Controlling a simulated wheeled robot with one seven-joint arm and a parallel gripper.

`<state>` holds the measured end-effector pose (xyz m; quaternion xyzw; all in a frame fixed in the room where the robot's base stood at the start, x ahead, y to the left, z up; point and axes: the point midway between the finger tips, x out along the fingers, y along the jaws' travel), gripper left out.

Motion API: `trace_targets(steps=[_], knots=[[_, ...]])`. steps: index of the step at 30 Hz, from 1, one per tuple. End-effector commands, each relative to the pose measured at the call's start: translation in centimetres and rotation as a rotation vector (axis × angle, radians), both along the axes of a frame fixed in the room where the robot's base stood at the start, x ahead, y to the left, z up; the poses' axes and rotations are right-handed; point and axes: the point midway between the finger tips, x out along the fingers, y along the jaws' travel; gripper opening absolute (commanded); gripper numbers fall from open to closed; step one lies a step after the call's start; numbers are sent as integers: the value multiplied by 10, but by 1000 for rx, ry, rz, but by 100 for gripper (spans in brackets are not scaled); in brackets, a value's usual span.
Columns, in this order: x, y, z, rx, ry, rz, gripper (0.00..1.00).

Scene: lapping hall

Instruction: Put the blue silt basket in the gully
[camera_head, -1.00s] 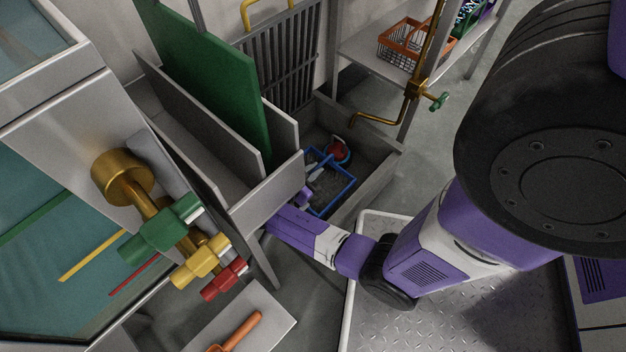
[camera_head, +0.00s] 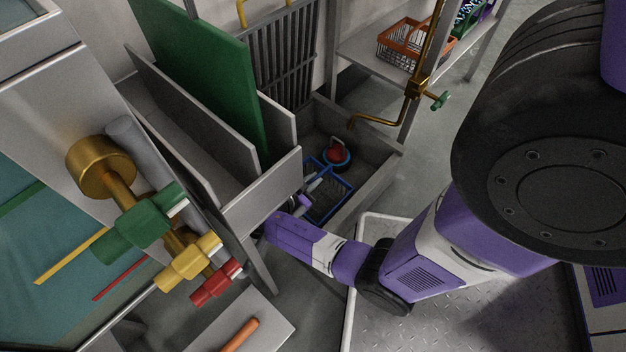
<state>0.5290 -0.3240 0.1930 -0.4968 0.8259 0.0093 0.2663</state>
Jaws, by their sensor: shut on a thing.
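The blue silt basket (camera_head: 339,203) is an open mesh box with a blue rim, low at the left part of the grey-walled gully (camera_head: 375,182) on the floor. My gripper (camera_head: 313,186) is at the basket's left side, shut on it. The sheet-metal trough and my forearm partly hide the gripper and the basket's left edge. I cannot tell whether the basket touches the gully floor. A red, rounded thing with a blue ring (camera_head: 337,153) sits in the gully just behind the basket.
A metal trough (camera_head: 265,190) with a green board (camera_head: 215,75) stands close left of my gripper. A dark grating (camera_head: 285,60) leans behind. A brass pipe (camera_head: 375,120) overhangs the gully's back. Coloured valve handles (camera_head: 140,225) are at left. An orange wire basket (camera_head: 400,45) sits on a shelf.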

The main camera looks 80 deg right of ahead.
Motion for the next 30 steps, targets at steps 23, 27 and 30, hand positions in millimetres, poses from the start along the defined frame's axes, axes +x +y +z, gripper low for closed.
trace_targets(steps=[23, 27, 30], knots=[[0, 0, 8, 0, -1, 0, 32], [8, 14, 21, 0, -1, 6, 32], [16, 32, 32, -1, -2, 6, 32]])
